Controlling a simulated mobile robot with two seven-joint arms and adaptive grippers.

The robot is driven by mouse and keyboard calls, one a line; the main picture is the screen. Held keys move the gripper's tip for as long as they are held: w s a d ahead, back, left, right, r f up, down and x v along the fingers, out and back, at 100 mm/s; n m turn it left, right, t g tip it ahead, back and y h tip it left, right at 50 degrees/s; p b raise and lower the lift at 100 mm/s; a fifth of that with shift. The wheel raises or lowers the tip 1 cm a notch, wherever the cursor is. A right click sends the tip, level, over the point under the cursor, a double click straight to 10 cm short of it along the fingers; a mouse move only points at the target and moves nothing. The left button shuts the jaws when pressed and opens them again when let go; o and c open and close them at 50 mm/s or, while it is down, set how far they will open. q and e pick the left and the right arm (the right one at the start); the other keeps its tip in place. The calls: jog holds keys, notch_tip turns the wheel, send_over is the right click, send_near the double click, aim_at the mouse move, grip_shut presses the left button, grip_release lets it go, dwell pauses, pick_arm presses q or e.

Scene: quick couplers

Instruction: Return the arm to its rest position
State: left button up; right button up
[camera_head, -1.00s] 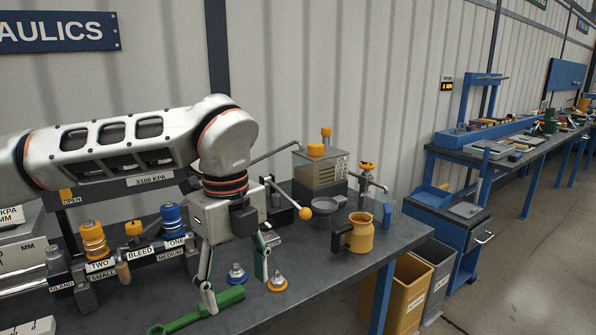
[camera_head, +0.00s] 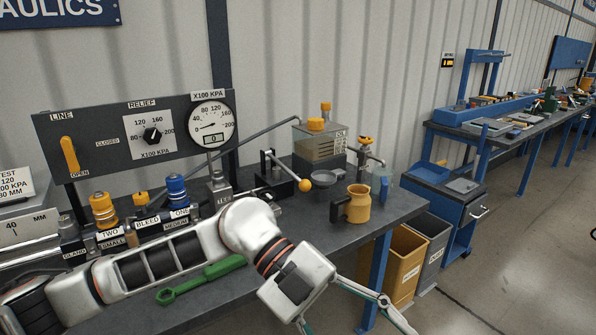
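My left arm (camera_head: 165,262) comes in from the lower left, white with dark cut-outs, and reaches low across the front of the grey bench. My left gripper (camera_head: 356,322) is at the bottom centre, past the bench's front edge. Its two fingers are spread wide apart, one reaching right and one down, with nothing seen between them. The fingertips lie at or near the picture's lower edge. My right gripper is not in view.
Yellow and blue couplers (camera_head: 104,210) (camera_head: 176,192), a gauge panel (camera_head: 85,145), a yellow-knobbed lever (camera_head: 304,185) and a yellow jug (camera_head: 358,204) stand further back. Bins (camera_head: 393,270) stand at right.

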pick_arm(q)
jog(key=w+d+r+n+t+h, duration=0.1)
jog(key=w+r+n+t+h, duration=0.55)
jog(key=h, duration=0.65)
jog(key=w+a+f+n+t+y, duration=0.45)
jog(key=a+f+n+t, duration=0.2)
jog(key=n+t, duration=0.2)
jog(key=w+a+f+n+t+y, duration=0.4)
jog(key=w+a+f+n+t, duration=0.1)
jog(key=f+n+t, duration=0.35)
jog(key=s+a+f+n+y, duration=0.1)
jog(key=a+f+n+y, duration=0.1)
jog(key=a+f+y, duration=0.45)
jog(key=s+a+f+n+y, duration=0.1)
jog(key=s+a+f+n, duration=0.15)
jog(key=f, duration=0.65)
jog(key=s+a+f+g+y, duration=0.2)
jog(key=s+a+f, duration=0.3)
jog(key=f, duration=0.3)
jog(key=s+a+f+n+g+y, duration=0.1)
jog(key=s+a+f+g+y, duration=0.1)
jog(key=s+a+f, duration=0.3)
jog(key=s+f+g, duration=0.1)
jog(key=s+f, duration=0.2)
jog(key=f, duration=0.1)
jog(key=shift+s+a+n+y, duration=0.3)
jog(key=shift+a+y, duration=0.05)
jog(key=shift+y, duration=0.05)
